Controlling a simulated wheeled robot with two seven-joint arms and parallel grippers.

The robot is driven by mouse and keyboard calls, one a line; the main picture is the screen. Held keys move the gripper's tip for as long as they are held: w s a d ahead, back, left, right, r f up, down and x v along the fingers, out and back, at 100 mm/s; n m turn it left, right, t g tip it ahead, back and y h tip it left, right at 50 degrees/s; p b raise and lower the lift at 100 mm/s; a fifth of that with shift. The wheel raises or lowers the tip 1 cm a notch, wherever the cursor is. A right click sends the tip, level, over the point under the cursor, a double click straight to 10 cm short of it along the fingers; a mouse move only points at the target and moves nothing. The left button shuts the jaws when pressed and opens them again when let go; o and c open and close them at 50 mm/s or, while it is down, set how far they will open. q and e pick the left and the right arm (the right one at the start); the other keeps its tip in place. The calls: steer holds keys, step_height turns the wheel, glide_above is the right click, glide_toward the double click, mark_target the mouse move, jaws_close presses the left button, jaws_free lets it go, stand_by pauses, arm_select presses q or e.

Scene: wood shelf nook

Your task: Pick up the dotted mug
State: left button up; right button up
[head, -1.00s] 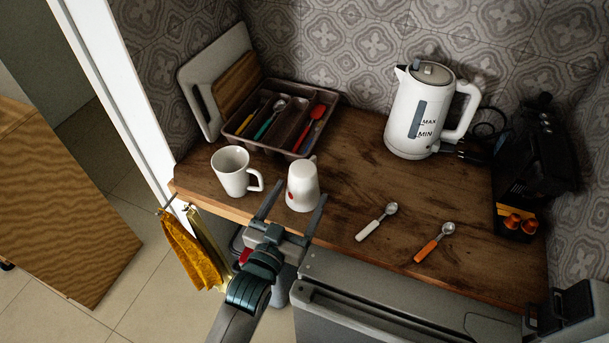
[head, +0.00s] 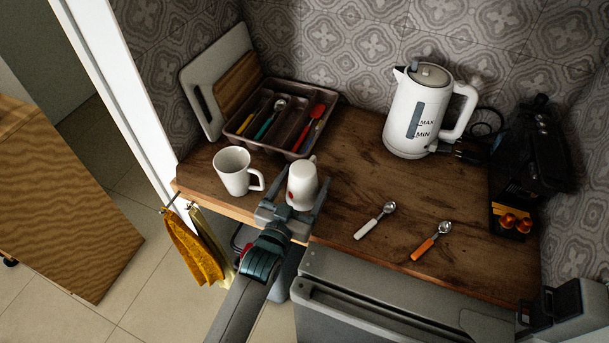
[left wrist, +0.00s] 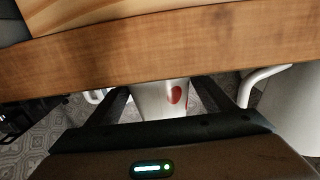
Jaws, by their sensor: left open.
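The dotted mug (head: 302,181) is white with a red dot and stands near the front edge of the wooden counter, apparently mouth down. Its handle is mostly hidden behind it in the head view. My left gripper (head: 299,188) is open, with one finger on each side of the dotted mug. A plain white mug (head: 232,172) stands upright just to the left.
A cutlery tray (head: 328,104) and leaning boards (head: 205,95) are behind the mugs. A white kettle (head: 405,115) and black coffee machine (head: 530,160) stand right. White-handled (head: 368,228) and orange-handled (head: 423,249) scoops lie at front right. The counter's middle is clear.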

mark_target(305, 165)
arm_select(q)
steer(key=shift+c, duration=0.4)
steer(key=shift+w, duration=0.1)
steer(key=c, duration=1.3)
steer(key=shift+r, duration=0.1)
steer(key=shift+c, duration=0.2)
step_height(305, 165, up, 9)
steer(key=shift+r+b, duration=0.1)
steer(key=shift+b, duration=0.75)
steer(key=shift+r, duration=0.35)
